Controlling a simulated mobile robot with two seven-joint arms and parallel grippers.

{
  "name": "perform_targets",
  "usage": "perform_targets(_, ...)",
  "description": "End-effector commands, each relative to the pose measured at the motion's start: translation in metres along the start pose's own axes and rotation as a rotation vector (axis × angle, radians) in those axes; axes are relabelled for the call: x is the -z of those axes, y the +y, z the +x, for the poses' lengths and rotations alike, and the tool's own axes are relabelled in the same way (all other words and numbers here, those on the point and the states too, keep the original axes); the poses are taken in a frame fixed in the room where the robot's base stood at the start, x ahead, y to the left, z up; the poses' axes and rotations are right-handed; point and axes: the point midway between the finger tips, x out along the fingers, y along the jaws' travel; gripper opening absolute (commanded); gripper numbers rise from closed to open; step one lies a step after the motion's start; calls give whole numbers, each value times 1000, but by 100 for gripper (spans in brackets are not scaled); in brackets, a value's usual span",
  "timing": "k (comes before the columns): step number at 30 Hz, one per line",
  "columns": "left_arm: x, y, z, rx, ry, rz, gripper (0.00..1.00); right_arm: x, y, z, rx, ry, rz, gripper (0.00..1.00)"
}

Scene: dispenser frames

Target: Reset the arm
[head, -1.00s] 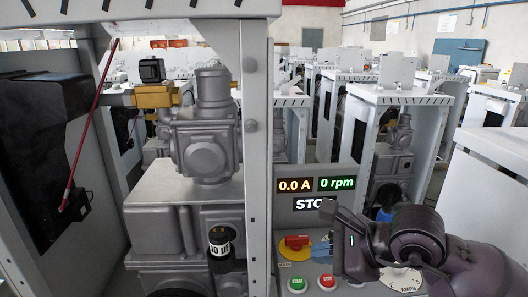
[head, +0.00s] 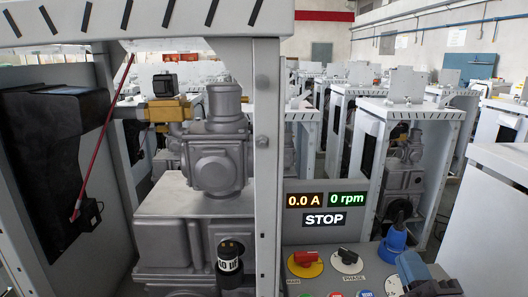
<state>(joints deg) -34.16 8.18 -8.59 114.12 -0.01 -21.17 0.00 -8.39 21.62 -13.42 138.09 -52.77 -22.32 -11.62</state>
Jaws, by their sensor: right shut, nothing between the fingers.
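My right gripper (head: 414,270) shows only in part in the head view, as a dark grey-blue shape at the bottom right, over the right side of the control panel. It looks shut and empty. The rest of my right arm is cut off by the picture's lower edge. My left gripper is not in view.
The control panel (head: 308,264) carries a red-handled switch on a yellow disc (head: 305,264), a black knob (head: 347,257) and a blue plug-like part (head: 397,240). Its display reads 0.0 A, 0 rpm and STOP (head: 325,220). A grey post (head: 267,150) stands left of it.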

Motion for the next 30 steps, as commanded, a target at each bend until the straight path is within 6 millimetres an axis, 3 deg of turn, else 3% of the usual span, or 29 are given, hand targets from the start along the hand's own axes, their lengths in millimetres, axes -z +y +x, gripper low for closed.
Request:
perform_targets(1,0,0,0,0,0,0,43,-18,-12,-11,56,-107,81,0)
perform_targets(6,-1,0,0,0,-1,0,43,-69,-57,-59,257,-462,342,0)
perform_targets(12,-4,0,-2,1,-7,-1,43,-97,-109,-141,516,-865,604,0)
perform_targets(18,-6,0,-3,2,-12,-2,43,-95,-136,-204,706,-1121,753,0)
perform_targets(30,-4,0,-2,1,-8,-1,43,-74,-152,-280,945,-1401,898,0)
